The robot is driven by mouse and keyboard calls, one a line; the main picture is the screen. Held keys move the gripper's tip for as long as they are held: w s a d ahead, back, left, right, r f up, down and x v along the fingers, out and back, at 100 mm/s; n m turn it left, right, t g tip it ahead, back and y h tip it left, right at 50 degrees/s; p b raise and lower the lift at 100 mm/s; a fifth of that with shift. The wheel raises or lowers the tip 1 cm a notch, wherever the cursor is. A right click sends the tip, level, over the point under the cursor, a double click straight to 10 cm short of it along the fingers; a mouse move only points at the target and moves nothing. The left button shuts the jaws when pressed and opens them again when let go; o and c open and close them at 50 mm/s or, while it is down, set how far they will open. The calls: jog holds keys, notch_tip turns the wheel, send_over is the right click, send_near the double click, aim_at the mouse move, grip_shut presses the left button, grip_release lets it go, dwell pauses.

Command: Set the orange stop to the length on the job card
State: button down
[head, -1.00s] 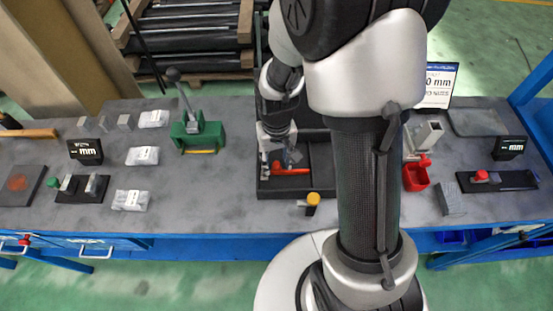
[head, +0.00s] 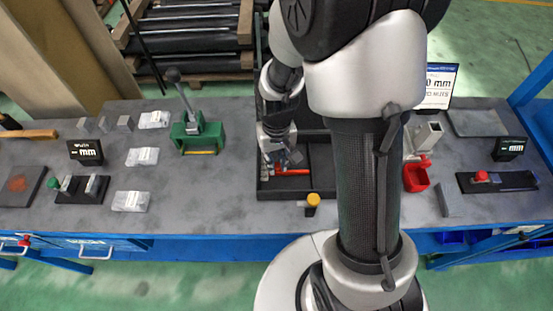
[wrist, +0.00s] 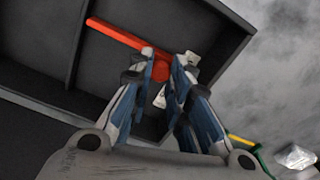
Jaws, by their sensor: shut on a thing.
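An orange-red bar with a rounded end (wrist: 128,37) lies in a compartment of the black tray (head: 318,188); it also shows in the head view (head: 292,172). My gripper (wrist: 170,84) reaches down into this compartment and is shut at the bar's rounded end. The fingers partly hide the contact. In the head view my gripper (head: 283,160) is at the tray's left part. The job card (head: 437,86) stands at the back right; its figure is partly cut off by my arm, with only "0 mm" legible.
A yellow-orange knob (head: 313,200) stands at the tray's front edge. A green press (head: 197,133) is left of the tray. A red bin (head: 416,175) is right of my arm. Small mm displays stand left (head: 86,151) and right (head: 509,149), behind dark fixtures.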

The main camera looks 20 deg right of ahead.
jog(key=w, duration=0.2)
jog(key=w+d, duration=0.1)
jog(key=w, duration=0.1)
jog(key=w+p, duration=0.1)
jog(key=shift+w+d, duration=0.4)
jog(key=c, duration=1.5)
grip_release()
jog(key=shift+o, duration=0.2)
jog(key=shift+r, duration=0.1)
notch_tip(320, 180, up, 12)
